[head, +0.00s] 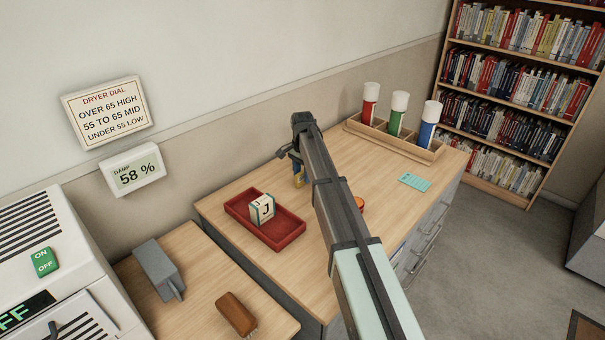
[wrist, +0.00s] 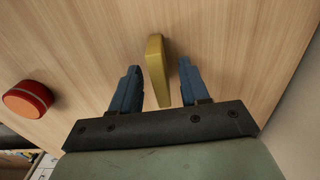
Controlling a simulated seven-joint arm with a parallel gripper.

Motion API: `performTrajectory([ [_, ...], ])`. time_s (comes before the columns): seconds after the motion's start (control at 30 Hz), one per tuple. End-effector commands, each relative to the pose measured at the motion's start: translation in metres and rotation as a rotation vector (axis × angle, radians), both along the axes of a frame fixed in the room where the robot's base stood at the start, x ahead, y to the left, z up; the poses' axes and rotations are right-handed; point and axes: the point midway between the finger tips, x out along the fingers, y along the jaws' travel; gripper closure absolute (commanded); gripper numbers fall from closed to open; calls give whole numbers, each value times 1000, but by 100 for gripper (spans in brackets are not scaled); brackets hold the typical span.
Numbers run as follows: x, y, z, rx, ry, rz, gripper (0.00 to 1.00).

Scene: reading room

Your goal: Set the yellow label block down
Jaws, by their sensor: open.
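The yellow label block (wrist: 157,70) stands between the two blue fingers of my gripper (wrist: 159,66) in the wrist view, over the wooden desk top. The gripper is open, with a gap on each side of the block. In the head view the yellow block (head: 299,181) shows only in part beside my arm, with my gripper (head: 297,165) around it near the back of the desk. It appears to rest on the desk, though its lower edge is hard to see.
A red tray (head: 284,240) holds a white block lettered J (head: 262,209). A round red-orange object (wrist: 27,99) lies on the desk, partly behind my arm in the head view. A wooden rack (head: 432,155) with three capped tubes and a teal card (head: 415,182) are at right.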

Motion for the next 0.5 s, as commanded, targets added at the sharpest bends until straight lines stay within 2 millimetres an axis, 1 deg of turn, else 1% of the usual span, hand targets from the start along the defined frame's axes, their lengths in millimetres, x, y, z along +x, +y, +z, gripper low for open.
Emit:
performTrajectory([
  [0.13, 0, 0, 6, 0, 0, 0, 55],
  [0.23, 1, 0, 16, 0, -1, 0, 55],
  [0.37, 1, 0, 39, 1, -2, 0, 55],
  [0.5, 1, 0, 66, 1, -2, 0, 55],
])
